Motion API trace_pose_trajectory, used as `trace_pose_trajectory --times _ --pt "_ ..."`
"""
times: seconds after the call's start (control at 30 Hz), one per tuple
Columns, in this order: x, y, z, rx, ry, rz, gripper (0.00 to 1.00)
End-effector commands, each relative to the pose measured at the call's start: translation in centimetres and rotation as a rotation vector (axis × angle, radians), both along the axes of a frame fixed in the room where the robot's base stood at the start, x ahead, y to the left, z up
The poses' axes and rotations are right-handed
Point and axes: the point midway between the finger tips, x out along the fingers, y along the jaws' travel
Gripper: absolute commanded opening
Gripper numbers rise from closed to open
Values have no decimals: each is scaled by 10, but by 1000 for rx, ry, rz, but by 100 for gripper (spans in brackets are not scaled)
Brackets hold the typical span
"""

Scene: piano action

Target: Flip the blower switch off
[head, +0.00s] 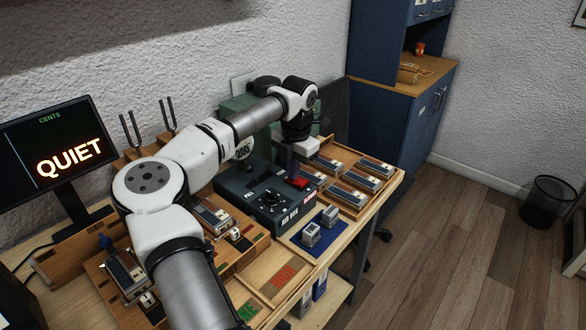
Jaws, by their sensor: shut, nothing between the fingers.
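The blower's dark control box (246,193) stands on the bench and has a round black dial (270,198) on its top. A red switch (298,183) sits at the box's right end. My gripper (292,172) points down at the red switch, right above or touching it; I cannot tell which. Its fingers are shut with nothing between them and partly hidden by the wrist. The switch's exact tilt is too small to make out. A monitor (55,150) at the left reads "QUIET" in glowing letters.
A wooden tray (388,183) with several grey blocks lies right of the box. A blue mat (295,238) with small grey blocks lies in front. Tuning forks (131,130) stand behind my arm. A blue cabinet (385,125) stands beyond the bench; the floor at right is mostly clear.

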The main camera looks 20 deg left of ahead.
Motion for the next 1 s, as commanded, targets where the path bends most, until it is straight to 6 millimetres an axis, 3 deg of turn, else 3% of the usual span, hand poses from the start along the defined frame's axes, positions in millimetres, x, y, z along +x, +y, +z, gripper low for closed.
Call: trace_pose_trajectory --times 0.23,0.63,1.0 --pt "-6 -13 -1 -6 10 -6 0" --pt "-5 -15 4 -4 6 -5 0" --pt "1 -33 61 -2 4 -10 0"
